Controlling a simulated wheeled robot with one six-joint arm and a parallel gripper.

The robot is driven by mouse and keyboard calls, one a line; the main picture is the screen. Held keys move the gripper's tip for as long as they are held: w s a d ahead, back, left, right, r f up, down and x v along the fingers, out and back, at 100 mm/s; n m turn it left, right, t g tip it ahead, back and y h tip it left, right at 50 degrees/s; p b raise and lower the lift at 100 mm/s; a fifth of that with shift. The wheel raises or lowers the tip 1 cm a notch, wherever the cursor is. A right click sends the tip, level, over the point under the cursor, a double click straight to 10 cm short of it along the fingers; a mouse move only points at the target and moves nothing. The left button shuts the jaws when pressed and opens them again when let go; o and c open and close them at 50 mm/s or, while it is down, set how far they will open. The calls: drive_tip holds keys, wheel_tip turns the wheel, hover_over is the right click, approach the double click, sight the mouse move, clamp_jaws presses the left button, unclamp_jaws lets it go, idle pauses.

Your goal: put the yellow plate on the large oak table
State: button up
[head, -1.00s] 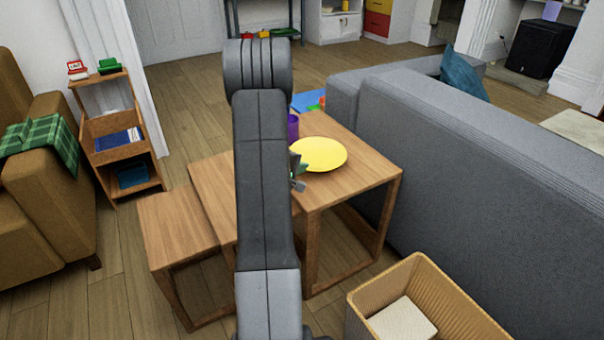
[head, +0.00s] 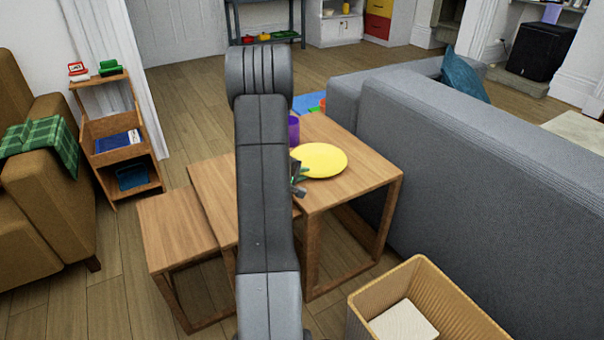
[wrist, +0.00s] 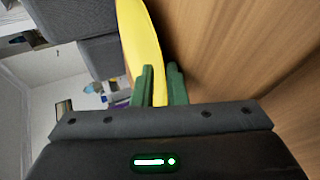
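The yellow plate (head: 322,160) lies nearly level at the large oak table (head: 365,178), the tallest of a nest of oak tables, over its near-left part. I cannot tell whether its underside fully touches the wood. In the wrist view the plate (wrist: 141,40) shows edge-on, close to the wooden top (wrist: 240,60). My gripper (wrist: 160,85) has its green fingers on either side of the plate's rim and appears shut on it. In the head view my gripper (head: 299,180) is at the plate's near-left edge, partly hidden by my arm.
A purple cup (head: 294,130) stands behind the plate, partly hidden by my arm. The lower oak table (head: 178,228) stands to the left. A grey sofa (head: 470,170) borders the right. A wicker basket (head: 365,315) stands in front. The large table's right part is bare.

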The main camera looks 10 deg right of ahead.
drive_tip(key=p+v, duration=0.1)
drive_tip(key=v, duration=1.1)
drive_tip(key=shift+p, duration=0.35)
